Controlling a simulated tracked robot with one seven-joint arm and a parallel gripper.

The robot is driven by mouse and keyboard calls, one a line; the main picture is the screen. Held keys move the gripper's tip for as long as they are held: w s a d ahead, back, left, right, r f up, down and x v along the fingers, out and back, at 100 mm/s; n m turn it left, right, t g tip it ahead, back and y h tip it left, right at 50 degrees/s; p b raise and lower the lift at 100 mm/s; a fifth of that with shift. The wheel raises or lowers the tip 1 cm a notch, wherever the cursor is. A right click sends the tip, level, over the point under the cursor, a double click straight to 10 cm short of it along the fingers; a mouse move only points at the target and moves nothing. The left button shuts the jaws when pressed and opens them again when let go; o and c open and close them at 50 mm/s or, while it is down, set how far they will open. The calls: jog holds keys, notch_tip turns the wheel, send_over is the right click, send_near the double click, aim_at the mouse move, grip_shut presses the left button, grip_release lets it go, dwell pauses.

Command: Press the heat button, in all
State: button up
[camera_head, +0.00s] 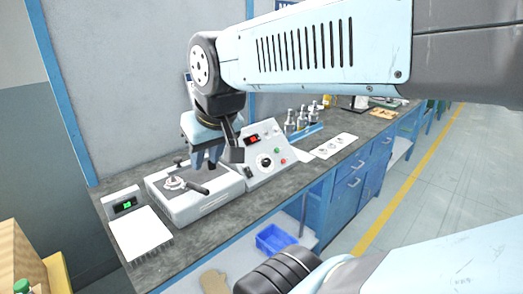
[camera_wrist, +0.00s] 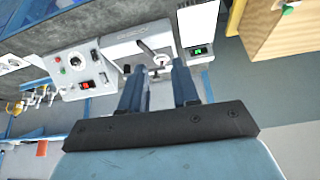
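The control box (camera_head: 259,172) stands on the bench with a sloped light panel. It carries a red-lit display (camera_head: 253,139), a round black knob (camera_head: 265,161) and small green and red buttons at its right side; the labels are too small to read, so I cannot tell which is the heat button. It also shows at the left of the wrist view (camera_wrist: 69,50), upside down. My gripper (camera_head: 205,164) hangs left of the box, over the grey-white clamp unit (camera_head: 205,203). In the wrist view my gripper (camera_wrist: 158,68) has its two blue fingers apart, with nothing held between them.
A scale (camera_head: 140,235) with a green-lit display stands at the near left of the bench. A rack of metal bottles (camera_head: 302,122) and a white sheet (camera_head: 335,146) lie beyond the control box. A blue bin (camera_head: 273,240) sits on the lower shelf.

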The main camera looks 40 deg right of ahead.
grip_shut()
dwell(1.2)
